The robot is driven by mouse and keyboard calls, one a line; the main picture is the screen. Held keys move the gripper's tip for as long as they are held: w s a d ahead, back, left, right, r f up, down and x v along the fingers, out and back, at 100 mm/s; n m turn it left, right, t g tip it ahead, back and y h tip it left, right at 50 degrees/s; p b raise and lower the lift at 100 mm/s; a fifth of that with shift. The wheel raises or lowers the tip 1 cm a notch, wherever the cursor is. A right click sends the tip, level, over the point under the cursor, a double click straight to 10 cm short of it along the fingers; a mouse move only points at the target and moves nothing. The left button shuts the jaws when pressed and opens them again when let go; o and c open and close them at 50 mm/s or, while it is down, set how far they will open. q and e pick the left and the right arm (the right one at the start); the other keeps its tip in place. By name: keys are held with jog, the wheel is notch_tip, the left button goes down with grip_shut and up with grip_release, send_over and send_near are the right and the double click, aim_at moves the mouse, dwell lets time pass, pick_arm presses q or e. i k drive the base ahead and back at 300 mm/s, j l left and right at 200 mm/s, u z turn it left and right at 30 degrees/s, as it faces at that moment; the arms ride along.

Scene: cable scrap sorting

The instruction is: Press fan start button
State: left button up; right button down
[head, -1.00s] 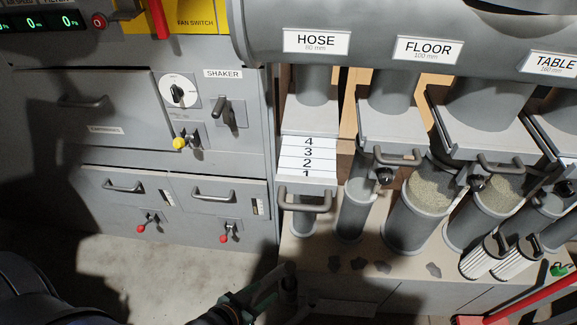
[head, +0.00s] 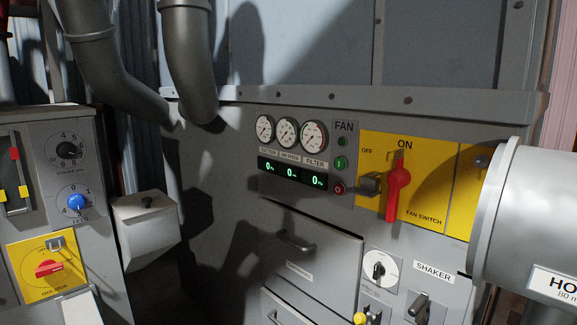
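The grey fan panel (head: 344,127) labelled FAN is on the upper front of the cabinet, just right of the middle in the head view. Below the label are a small dark green round element (head: 342,142), a brighter green button (head: 341,163) and a red button (head: 338,189) in a column. Which green one is the start button is not labelled legibly. The yellow fan switch plate (head: 430,212) is to the right, with its red handle (head: 398,190) upright below ON. Neither of my grippers shows.
Three round gauges (head: 288,133) and green displays (head: 292,173) reading 0 are left of the buttons. A grey padlock-like block (head: 370,183) sticks out between the red button and the red handle. A large grey pipe (head: 535,215) bulges out at right; a control box (head: 65,180) stands at left.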

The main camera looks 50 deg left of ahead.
aim_at(340, 163)
jog(key=u, duration=1.15)
